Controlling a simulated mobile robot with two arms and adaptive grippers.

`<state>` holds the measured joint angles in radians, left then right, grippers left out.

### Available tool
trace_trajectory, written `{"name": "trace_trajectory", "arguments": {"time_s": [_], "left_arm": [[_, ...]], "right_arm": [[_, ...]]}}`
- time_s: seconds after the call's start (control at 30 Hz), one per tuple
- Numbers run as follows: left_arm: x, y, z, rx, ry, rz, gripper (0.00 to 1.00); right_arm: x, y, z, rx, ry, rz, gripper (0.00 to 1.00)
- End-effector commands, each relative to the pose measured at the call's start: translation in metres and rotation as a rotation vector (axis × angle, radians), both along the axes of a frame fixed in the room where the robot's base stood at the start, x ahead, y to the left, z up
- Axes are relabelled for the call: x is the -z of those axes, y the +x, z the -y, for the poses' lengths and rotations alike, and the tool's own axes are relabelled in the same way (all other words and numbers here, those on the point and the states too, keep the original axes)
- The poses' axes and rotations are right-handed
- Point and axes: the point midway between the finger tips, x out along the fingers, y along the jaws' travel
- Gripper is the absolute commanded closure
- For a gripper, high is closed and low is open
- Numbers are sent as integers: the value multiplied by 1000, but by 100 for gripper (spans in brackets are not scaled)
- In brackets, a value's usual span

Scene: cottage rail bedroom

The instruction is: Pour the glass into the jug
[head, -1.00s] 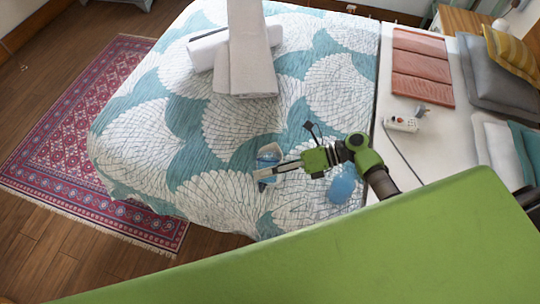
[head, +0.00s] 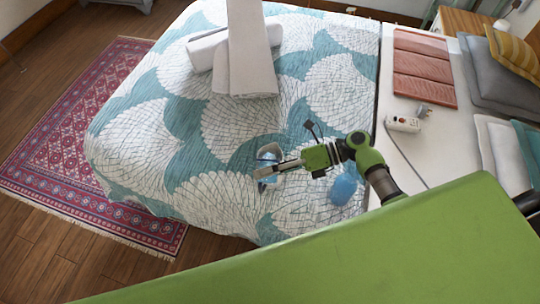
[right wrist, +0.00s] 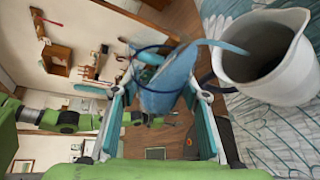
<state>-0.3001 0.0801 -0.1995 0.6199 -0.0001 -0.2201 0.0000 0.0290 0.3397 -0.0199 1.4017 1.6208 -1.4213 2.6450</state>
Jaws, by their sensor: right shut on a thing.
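My right gripper (head: 262,172) is shut on a clear glass (right wrist: 160,98) with blue liquid in it. In the right wrist view the glass is tilted between the fingers, and a blue tongue of liquid (right wrist: 222,45) reaches from its rim to the mouth of the jug. The pale grey jug (right wrist: 292,84) stands on the bed beside the glass, its mouth open toward my wrist camera. In the head view the jug (head: 268,153) shows small behind the fingers, which partly hide it and the glass. Green arm parts show at left in the wrist view; left jaws are unclear.
The bed's patterned cover (head: 140,140) has free room to the left. Rolled pale towels (head: 247,75) lie at the back. A blue item (head: 343,190) lies below my right wrist. A power strip (head: 402,124) and cushions (head: 492,75) are at right.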

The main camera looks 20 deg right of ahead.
Motion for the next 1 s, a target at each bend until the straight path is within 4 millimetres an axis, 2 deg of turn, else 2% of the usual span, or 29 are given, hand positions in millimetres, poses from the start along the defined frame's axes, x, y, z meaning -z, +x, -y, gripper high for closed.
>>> {"name": "trace_trajectory", "arguments": {"time_s": [1.0], "left_arm": [[-11,0,0,0,0,0,60]], "right_arm": [[3,1,0,-1,53,-110,87]]}}
